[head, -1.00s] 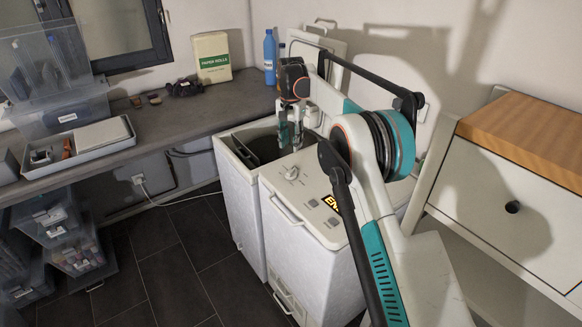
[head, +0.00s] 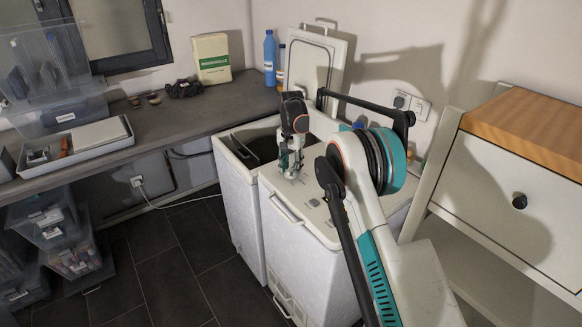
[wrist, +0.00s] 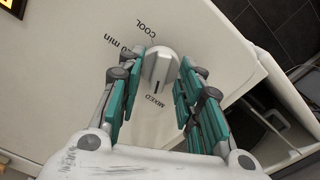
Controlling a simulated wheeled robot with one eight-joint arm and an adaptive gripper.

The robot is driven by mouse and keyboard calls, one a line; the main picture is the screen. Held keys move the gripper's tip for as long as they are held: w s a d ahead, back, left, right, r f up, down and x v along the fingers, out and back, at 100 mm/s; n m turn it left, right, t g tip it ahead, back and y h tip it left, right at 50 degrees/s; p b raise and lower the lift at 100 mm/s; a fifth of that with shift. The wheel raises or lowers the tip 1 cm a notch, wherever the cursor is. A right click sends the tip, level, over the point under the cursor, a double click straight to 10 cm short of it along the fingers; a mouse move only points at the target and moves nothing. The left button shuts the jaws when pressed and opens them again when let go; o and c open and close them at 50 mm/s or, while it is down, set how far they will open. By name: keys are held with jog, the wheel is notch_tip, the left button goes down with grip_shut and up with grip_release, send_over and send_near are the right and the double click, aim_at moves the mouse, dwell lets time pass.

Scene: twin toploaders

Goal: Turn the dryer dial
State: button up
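The dial (wrist: 160,66) is a pale round knob with a raised grip bar and a dark mark, on the white top panel of the right-hand toploader (head: 300,240). In the wrist view "COOL", "MIXED" and a partly covered "min" label stand around it. The mark points toward "MIXED". My gripper (wrist: 161,74) is open, its teal-padded fingers on either side of the dial; I cannot tell whether they touch it. In the head view my gripper (head: 291,168) points down over the panel and hides most of the dial.
The left toploader (head: 236,200) stands open beside it, its raised lid (head: 318,62) near the wall. A grey counter (head: 190,115) runs along the back left. A white drawer cabinet (head: 480,190) stands to the right.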

grip_shut()
jog(key=shift+n, duration=0.3)
jog(key=n+p, duration=0.1)
jog(key=n, duration=0.1)
jog(key=shift+r+n, duration=0.1)
jog(key=shift+n, duration=0.2)
jog(key=n+p, duration=0.1)
jog(key=n, duration=0.3)
jog(key=shift+n, duration=0.3)
jog(key=n+p, duration=0.1)
jog(key=n, duration=1.1)
